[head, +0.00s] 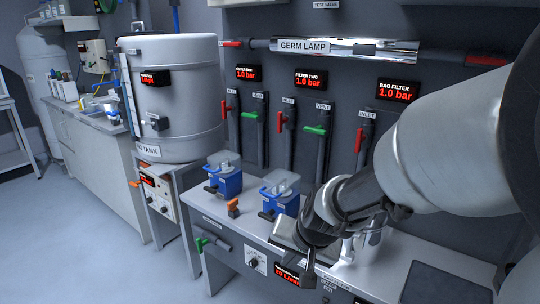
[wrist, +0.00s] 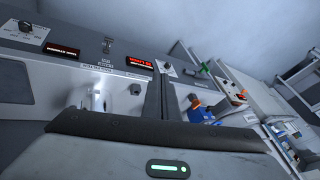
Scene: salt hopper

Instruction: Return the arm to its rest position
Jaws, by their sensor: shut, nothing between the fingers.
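My arm (head: 440,145) reaches in from the right of the head view, over the bench. My gripper (head: 307,278) points down at the bench's front edge and partly hides what lies behind it. In the wrist view the dark fingers of my gripper (wrist: 158,92) stand together in the middle, shut and empty. The wrist view is tilted and shows the bench front with labels and red displays.
The bench (head: 375,270) holds two blue pumps with clear tops (head: 224,175) (head: 280,192). A large grey tank (head: 175,95) stands at left. Red and green valve handles (head: 283,122) line the wall below the germ lamp (head: 345,47). Open floor (head: 85,230) lies at lower left.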

